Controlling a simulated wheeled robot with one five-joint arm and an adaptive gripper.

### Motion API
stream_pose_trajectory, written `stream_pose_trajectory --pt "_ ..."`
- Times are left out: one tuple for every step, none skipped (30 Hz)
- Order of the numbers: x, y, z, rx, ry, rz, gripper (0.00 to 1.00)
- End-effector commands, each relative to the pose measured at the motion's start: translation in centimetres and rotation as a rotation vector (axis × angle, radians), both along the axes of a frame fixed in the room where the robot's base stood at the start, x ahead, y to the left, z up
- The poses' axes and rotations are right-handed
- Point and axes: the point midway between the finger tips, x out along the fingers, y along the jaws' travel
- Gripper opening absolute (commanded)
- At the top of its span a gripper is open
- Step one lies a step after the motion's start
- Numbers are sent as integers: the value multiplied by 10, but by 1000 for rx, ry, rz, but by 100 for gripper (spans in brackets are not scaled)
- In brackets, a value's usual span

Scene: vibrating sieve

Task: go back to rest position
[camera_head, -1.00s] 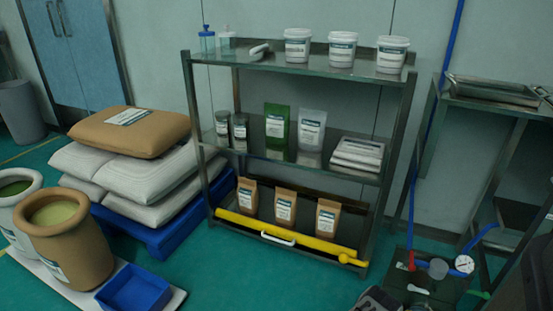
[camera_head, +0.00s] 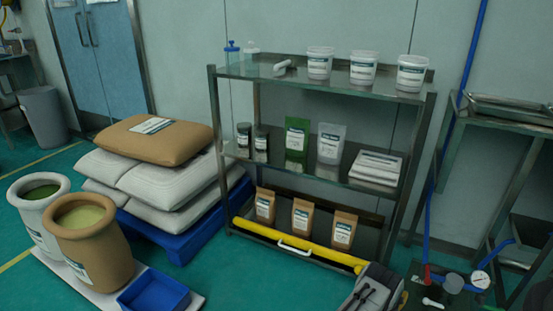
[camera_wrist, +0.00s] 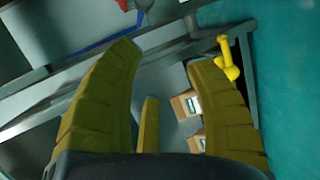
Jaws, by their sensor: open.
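In the head view, a grey and black part of my arm shows at the bottom edge, in front of the right end of the shelf rack (camera_head: 425,130). The fingertips cannot be made out in the head view.
A yellow bar (camera_head: 300,246) lies along the rack's bottom front. Stacked sacks (camera_head: 155,140) on a blue pallet (camera_head: 190,235), two drums and a blue bin (camera_head: 153,293) stand left. A gauge (camera_head: 480,280) and hoses are at lower right.

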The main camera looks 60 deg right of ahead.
Motion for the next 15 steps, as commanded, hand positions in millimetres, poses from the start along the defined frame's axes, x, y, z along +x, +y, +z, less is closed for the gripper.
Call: stream_pose_trajectory --pt "17 -9 21 6 -21 23 50" --pt "26 -13 30 14 -35 36 50" --pt "40 -18 43 26 -55 53 50" --pt "52 -22 54 35 -72 68 50" --pt "66 -26 67 46 -90 84 50" --pt "85 -30 84 63 -116 105 50" --pt "101 -32 98 78 -135 123 50" --pt "117 -34 111 93 -156 140 50" --pt "138 -35 129 115 -182 161 50" --pt "153 -34 142 132 -200 176 50" --pt "168 -33 155 148 -218 191 50" --pt "188 -30 172 171 -242 210 50" --pt "204 -28 185 189 -260 224 50" --pt "219 -24 199 207 -276 238 50" --pt "238 -18 216 231 -297 257 50"
